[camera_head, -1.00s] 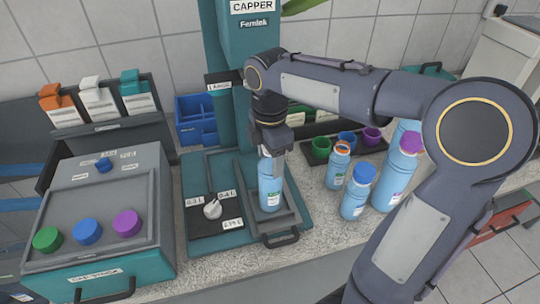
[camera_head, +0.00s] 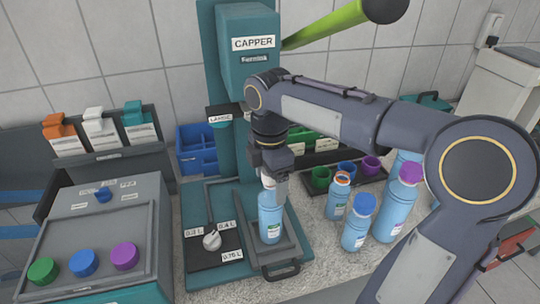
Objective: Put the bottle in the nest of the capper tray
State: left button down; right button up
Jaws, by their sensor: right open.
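A light blue bottle without a visible cap (camera_head: 270,218) stands upright on the grey capper tray (camera_head: 285,256), under the capper (camera_head: 246,62). Whether its base sits fully in the nest is hidden by the bottle itself. My right gripper (camera_head: 271,182) points down at the bottle's top, its fingers around or just above the neck. It is open. My left gripper is not in the view.
To the right stand several blue bottles with blue, purple and orange tops (camera_head: 357,222). Behind them is a dark tray of coloured caps (camera_head: 345,170). A grey-teal cap stock box (camera_head: 105,230) is at left. A selector knob (camera_head: 211,240) sits left of the tray.

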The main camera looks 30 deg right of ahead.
notch_tip(320, 180, up, 9)
jog(key=shift+r+p, duration=0.15)
jog(key=shift+p, duration=0.25)
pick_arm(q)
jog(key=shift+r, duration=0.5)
